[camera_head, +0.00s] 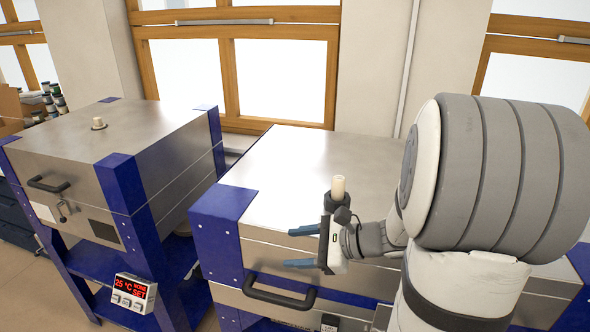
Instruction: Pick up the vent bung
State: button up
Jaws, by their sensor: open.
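A cream cylinder (338,187) shows upright just above the gripper's dark wrist. I cannot tell whether it is a second bung on the right kiln's lid or a part of my arm. The wrist hides its lower end.
The right kiln (275,165) has blue corners and a dark front handle (279,292). A gap separates the two kilns. A controller with a red display (133,293) sits low between them. Bottles (54,97) stand at far left. My arm covers much of the right side.

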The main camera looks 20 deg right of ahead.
aim_at(343, 192)
jog(key=w+d+m+t, duration=0.1)
jog(key=d+m, duration=0.1)
jog(key=w+d+r+m+t, duration=0.1)
jog(key=d+m+t, duration=0.1)
jog(key=d, duration=0.1)
jog(key=w+d+r+m+t+h+p, duration=0.1)
jog(key=d+t, duration=0.1)
jog(key=shift+w+d+r+m, duration=0.25)
jog(key=shift+w+d+m, duration=0.1)
jog(key=shift+d+m, duration=0.05)
jog(key=d+m+t+h, duration=0.1)
jog(key=d+m, duration=0.1)
jog(key=d, duration=0.1)
jog(key=w+d+m+t+h+p, duration=0.1)
jog(key=d+m, duration=0.1)
jog(key=d, duration=0.1)
jog(key=d+r+m+t+h, duration=0.1)
jog(key=d+t+h, duration=0.1)
jog(key=shift+w+d+m, duration=0.3)
jog(key=shift+d+m, duration=0.1)
jog(key=shift+w+d+r, duration=0.1)
jog(key=shift+w, duration=0.1)
jog(key=p+x, duration=0.3)
jog(key=x, duration=0.4)
jog(key=shift+w+d, duration=0.1)
jog(key=shift+w, duration=0.1)
jog(key=c, duration=1.1)
notch_tip(343, 192, up, 10)
jog(key=shift+b, duration=0.6)
